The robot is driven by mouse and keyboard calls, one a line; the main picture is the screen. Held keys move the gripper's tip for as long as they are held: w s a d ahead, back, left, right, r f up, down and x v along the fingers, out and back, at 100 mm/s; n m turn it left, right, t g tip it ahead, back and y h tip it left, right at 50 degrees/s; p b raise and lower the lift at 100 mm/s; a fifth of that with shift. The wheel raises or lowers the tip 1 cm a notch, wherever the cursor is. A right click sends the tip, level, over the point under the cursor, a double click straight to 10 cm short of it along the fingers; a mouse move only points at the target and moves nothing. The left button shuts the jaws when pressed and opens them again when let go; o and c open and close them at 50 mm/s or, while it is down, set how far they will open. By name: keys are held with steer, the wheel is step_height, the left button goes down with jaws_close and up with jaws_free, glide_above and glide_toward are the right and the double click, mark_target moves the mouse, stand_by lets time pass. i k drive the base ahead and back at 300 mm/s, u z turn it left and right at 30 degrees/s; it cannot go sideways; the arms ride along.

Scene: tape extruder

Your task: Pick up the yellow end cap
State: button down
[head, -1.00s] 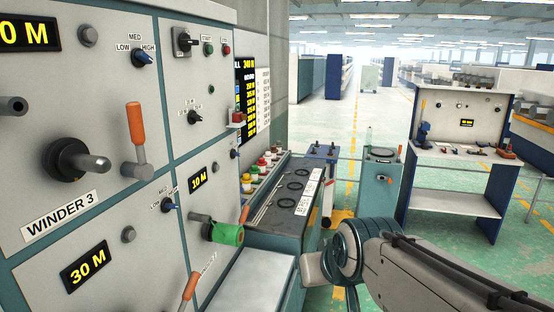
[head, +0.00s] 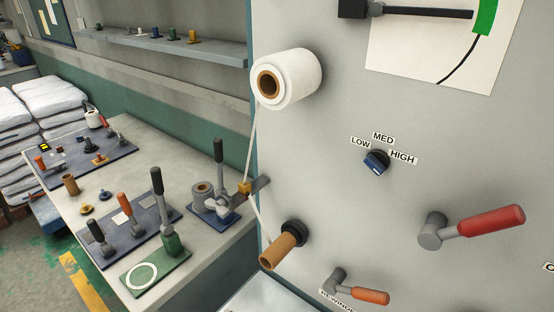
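A small yellow end cap (head: 87,209) seems to lie on the grey bench at the left, near a brown cardboard core. A small dark blue cap-like piece (head: 105,195) lies beside it. Another yellow cap-like piece (head: 194,37) stands at the right end of a row on the wall shelf. From this view I cannot tell which yellow piece is the one named. My gripper and arm are not in view.
The bench (head: 205,150) carries a dark lever board (head: 125,232), a green lever base (head: 150,268) and a grey roll (head: 202,195). The large machine panel (head: 330,170), with a white tape roll (head: 287,76) and protruding handles, fills the right. White sacks (head: 25,115) are stacked far left.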

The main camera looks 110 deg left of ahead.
mark_target(85, 209)
steer(key=u, duration=4.9)
